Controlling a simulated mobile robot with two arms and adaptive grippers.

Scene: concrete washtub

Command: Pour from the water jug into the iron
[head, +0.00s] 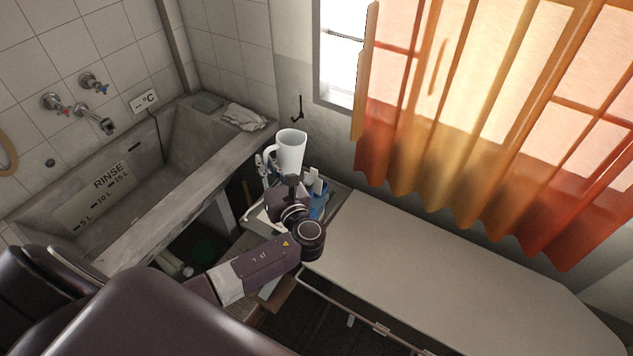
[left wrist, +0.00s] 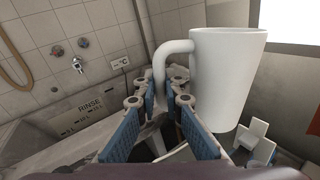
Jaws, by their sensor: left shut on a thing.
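The water jug (head: 291,149) is white, with a handle on its left side. It is held up near the wall, beside the tub's right end. My left gripper (head: 268,168) is shut on its handle. In the left wrist view the jug (left wrist: 229,80) looks close to upright, and the handle runs down between the blue-padded fingers (left wrist: 165,112). The inside of the jug is hidden. A white and blue thing (head: 318,198) behind my wrist, at the near end of the ironing board, may be the iron; it is partly covered. My right gripper is not in view.
The concrete washtub (head: 150,222) with RINSE marks stands at left, with a cloth (head: 243,116) on its corner. The ironing board (head: 430,262) stretches right, its top bare. An orange curtain (head: 470,120) hangs above it. Taps (head: 92,84) are on the tiled wall.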

